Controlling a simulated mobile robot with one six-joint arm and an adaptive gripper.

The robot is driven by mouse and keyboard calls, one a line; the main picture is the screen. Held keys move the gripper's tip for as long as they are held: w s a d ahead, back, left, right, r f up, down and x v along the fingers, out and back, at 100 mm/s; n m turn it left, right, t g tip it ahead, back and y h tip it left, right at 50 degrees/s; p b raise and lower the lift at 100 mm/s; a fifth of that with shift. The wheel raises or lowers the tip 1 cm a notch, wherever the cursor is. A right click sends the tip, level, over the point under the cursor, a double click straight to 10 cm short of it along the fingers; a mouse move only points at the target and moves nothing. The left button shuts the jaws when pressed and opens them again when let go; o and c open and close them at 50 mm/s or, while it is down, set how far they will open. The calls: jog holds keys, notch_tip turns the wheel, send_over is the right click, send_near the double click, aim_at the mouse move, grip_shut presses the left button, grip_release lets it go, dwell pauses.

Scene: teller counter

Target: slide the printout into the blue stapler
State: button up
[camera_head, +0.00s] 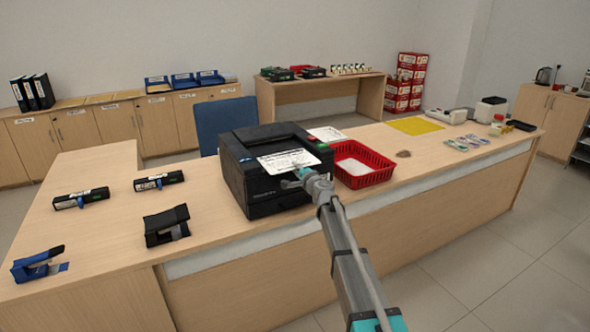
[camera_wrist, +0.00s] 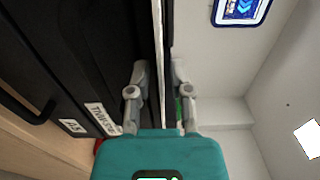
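The printout (camera_head: 288,160), a white sheet with dark print, lies on top of the black printer at mid-counter. In the wrist view a thin pale edge (camera_wrist: 158,38), apparently the sheet seen edge-on, runs between my fingers. My gripper (camera_head: 298,172) is at the printer's front top edge, at the sheet's near side. In the wrist view its two fingers (camera_wrist: 159,72) stand apart, one on each side of that edge, with small gaps. The blue stapler (camera_head: 38,264) sits at the counter's far left front corner, well away from my gripper.
The black printer (camera_head: 262,196) stands under the sheet. A red tray (camera_head: 380,174) with paper is to its right. A black stapler (camera_head: 166,225) and two dark labelled devices (camera_head: 80,198) (camera_head: 158,181) are on the left counter. Bare counter lies between them.

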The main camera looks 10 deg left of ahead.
dwell(0.3)
grip_shut()
dwell(0.5)
jog(key=shift+r+p, duration=1.3)
jog(key=s+d+r+p, duration=0.5)
jog(key=s+d, duration=0.2)
jog(key=s, duration=0.4)
jog(key=shift+s+d, duration=0.25)
jog(key=shift+d, duration=0.15)
